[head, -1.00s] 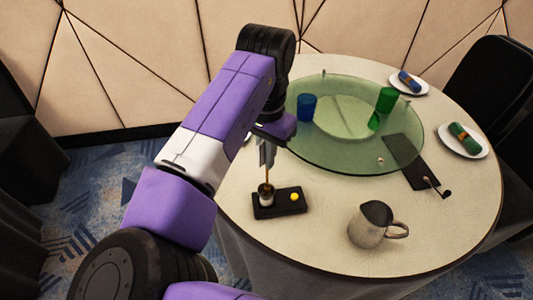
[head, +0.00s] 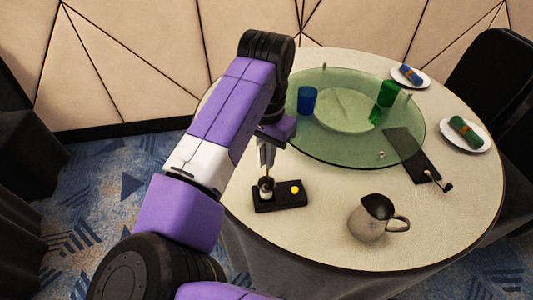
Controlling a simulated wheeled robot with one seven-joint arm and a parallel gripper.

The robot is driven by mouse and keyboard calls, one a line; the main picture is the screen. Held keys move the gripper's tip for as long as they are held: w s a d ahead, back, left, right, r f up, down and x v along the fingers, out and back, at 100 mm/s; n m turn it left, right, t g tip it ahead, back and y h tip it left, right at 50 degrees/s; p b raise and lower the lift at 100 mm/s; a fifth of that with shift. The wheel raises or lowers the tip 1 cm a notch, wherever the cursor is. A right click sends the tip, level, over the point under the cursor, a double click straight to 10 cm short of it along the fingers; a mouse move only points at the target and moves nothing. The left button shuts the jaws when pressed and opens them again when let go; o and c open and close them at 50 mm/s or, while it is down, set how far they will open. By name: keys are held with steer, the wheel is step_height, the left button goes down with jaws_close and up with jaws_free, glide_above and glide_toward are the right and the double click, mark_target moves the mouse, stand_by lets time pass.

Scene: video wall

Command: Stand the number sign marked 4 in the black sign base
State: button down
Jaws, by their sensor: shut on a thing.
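My gripper (head: 266,160) points down over the near left part of the round table. It is shut on a thin tan stem (head: 267,174) that stands about upright. The stem's lower end meets a small pale cylinder with a dark top (head: 266,190). I cannot tell whether it is inside or in front of it. The cylinder is on the left of a low black block (head: 281,206), which has a yellow knob (head: 295,188) on its right. No figure 4 can be read, and I cannot tell for sure which piece is the sign base.
A metal jug (head: 371,219) stands to the right of the block. Behind are a green glass turntable (head: 330,155), a blue cup (head: 307,100) and a green cup (head: 388,93). A dark flat slab (head: 410,155) lies at right. Two plates with rolled napkins are farther right.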

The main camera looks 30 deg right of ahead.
steer(key=shift+f, duration=0.4)
steer(key=c, duration=1.5)
jaws_free()
steer(key=shift+r, duration=3.95)
